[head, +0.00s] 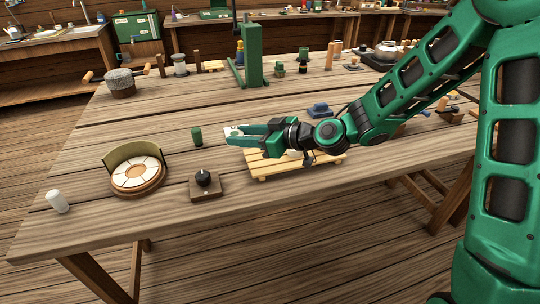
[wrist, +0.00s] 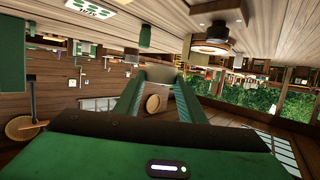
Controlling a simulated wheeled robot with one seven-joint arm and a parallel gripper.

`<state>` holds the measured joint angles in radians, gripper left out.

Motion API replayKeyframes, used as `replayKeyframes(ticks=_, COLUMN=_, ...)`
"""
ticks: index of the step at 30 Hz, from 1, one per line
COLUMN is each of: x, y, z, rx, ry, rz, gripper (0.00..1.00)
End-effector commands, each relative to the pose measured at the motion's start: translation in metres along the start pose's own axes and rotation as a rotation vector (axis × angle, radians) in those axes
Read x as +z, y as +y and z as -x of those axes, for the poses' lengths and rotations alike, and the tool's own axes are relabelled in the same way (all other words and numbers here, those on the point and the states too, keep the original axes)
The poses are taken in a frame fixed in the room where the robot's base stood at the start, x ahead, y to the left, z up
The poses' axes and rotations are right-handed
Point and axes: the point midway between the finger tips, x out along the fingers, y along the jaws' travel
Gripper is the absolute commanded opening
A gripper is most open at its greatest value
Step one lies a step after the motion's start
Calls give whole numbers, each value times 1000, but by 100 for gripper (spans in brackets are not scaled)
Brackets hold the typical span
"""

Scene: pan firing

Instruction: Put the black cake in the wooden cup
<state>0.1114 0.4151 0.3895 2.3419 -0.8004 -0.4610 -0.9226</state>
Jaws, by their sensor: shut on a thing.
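My gripper (head: 230,138) reaches left above the table, its two green fingers close together. In the wrist view its fingers (wrist: 159,85) close on a small, blurred grey-olive thing (wrist: 160,73); I cannot tell from its look whether this is the black cake. In the head view the held thing is too small to make out. No wooden cup is plain to see; brown wooden cylinders (head: 331,55) stand at the back of the table, too small to tell if hollow. A black round knob-like thing (head: 203,177) sits on a square wooden block near the front.
A round segmented disc with an olive curved guard (head: 130,155), a dark green cylinder (head: 197,136) and a white cylinder (head: 57,201) stand to the left. A slatted wooden rack (head: 262,168) lies beneath my arm. A green press (head: 252,55) stands behind.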

Motion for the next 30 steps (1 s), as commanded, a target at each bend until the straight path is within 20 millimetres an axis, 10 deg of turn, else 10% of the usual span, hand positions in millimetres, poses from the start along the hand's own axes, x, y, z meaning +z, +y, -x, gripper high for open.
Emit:
replayKeyframes(ticks=13, x=62, y=68, z=32, rx=3, ry=0, rz=-4, gripper=14)
replayKeyframes(ticks=30, x=104, y=75, z=26, rx=0, ry=0, rz=-2, gripper=14)
